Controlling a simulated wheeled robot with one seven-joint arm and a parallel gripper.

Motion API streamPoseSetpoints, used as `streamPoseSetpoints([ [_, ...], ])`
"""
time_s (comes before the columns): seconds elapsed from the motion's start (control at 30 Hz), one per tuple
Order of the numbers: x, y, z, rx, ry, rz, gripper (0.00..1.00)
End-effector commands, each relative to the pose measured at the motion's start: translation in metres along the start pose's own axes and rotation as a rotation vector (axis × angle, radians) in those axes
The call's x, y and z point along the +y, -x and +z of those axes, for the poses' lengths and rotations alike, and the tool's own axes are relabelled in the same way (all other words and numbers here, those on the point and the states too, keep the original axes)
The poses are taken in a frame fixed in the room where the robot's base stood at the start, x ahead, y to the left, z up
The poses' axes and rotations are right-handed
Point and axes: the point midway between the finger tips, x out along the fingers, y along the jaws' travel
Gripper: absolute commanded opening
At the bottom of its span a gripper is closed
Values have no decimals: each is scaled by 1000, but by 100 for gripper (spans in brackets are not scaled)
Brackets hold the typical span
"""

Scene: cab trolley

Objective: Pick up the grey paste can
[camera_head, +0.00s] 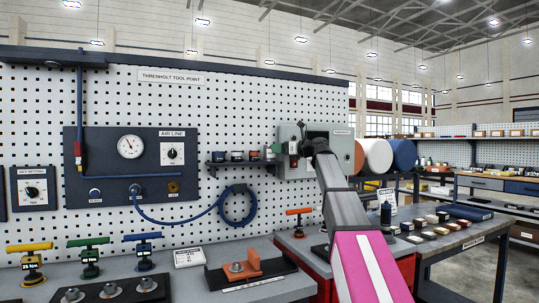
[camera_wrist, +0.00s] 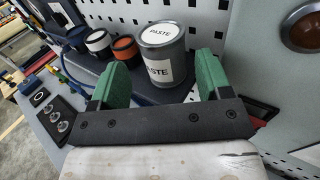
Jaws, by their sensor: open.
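The grey paste can (camera_wrist: 155,72) stands upright on a small dark shelf (camera_wrist: 108,78). It has a pale lid and a white label, both reading PASTE. In the wrist view my gripper (camera_wrist: 162,60) is open, with one green finger on each side of the can in the picture. A gap shows between the can and each finger, and nothing is held. How deep the can sits between the fingers is hard to tell. In the head view the shelf (camera_head: 240,163) is on the pegboard, and my arm's end hides part of its right side.
In the wrist view, an orange-topped can (camera_wrist: 124,48), a white-topped can (camera_wrist: 98,41) and a dark can (camera_wrist: 78,37) stand left of the paste can. A grey cabinet (camera_head: 340,157) is close on the right. A blue hose (camera_head: 222,207) hangs below the shelf.

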Motion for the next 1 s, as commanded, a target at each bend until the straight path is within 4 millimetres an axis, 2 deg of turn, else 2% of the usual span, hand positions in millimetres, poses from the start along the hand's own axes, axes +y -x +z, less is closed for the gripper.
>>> streamPoseSetpoints([
  [0.03, 0, -7, 0, 0, 0, 1, 71],
  [0.27, -2, -21, 2, 1, 1, -1, 71],
  [0.53, -4, -57, 5, 1, 2, 0, 71],
  [0.8, -2, -61, 4, 1, 2, -1, 71],
  [0.87, -2, -61, 4, 1, 2, -1, 55],
  [0.93, -2, -61, 4, 1, 2, -1, 32],
  [1.0, -2, -61, 4, 1, 2, -1, 29],
])
